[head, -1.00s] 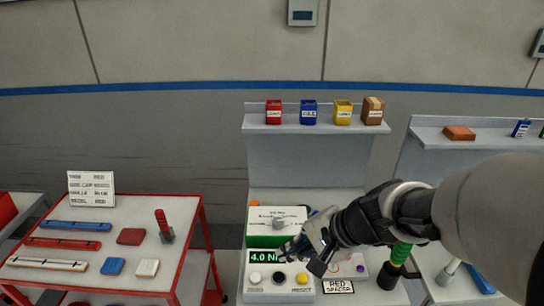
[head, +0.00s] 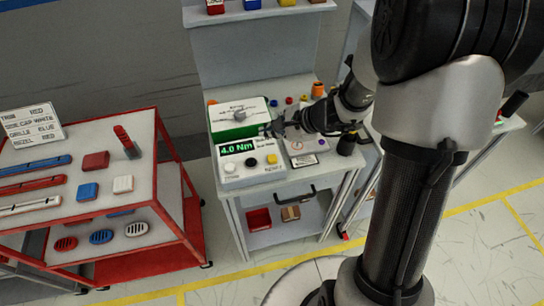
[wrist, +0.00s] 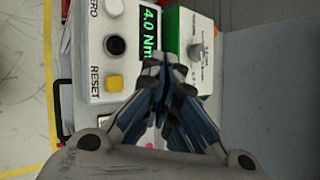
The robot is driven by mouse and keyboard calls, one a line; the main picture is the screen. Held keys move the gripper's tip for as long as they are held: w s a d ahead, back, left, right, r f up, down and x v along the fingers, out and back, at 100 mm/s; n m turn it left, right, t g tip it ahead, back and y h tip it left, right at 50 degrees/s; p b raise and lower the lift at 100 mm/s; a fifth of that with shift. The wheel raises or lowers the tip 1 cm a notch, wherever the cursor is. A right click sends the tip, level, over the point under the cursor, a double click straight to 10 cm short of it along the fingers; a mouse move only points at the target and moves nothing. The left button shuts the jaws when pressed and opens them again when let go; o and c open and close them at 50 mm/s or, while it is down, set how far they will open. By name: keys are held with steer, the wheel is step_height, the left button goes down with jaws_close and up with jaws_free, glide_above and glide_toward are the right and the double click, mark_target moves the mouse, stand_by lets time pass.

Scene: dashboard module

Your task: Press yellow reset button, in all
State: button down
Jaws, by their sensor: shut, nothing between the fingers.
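The yellow reset button (head: 272,159) sits on the front right of a white control box on the workbench. In the wrist view the same yellow button (wrist: 114,83) shows beside the word RESET, left of my fingertips and apart from them. My gripper (head: 272,129) is shut and empty, above the back right part of the box; its closed fingertips (wrist: 160,62) show in the wrist view near the edge of the display. The green display (head: 237,147) reads 4.0 Nm. A black button (wrist: 116,45) and a white button (head: 230,168) are on the same panel.
A green-fronted box with a grey knob (head: 240,114) stands behind the panel. A black cylinder (head: 346,145) stands right of my gripper. A red cart (head: 160,190) with coloured parts is at the left. A shelf below holds a red bin (head: 258,219).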

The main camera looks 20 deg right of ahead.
steer(key=b, duration=0.6)
glide_above(271, 160)
step_height(271, 160, down, 8)
steer(key=shift+r, duration=0.1)
steer(key=shift+f+b, duration=0.45)
steer(key=shift+f, duration=0.05)
steer(key=shift+f+b, duration=0.2)
steer(key=shift+b, duration=0.1)
stand_by(0.5)
steer(key=shift+f+b, duration=0.25)
steer(key=shift+b, duration=0.15)
steer(key=shift+f+b, duration=0.5)
steer(key=shift+b, duration=0.1)
stand_by(0.7)
steer(key=shift+r, duration=0.1)
steer(key=shift+r+p, duration=0.65)
steer(key=shift+r, duration=0.3)
steer(key=shift+r+p, duration=1.85)
steer(key=shift+r, duration=0.55)
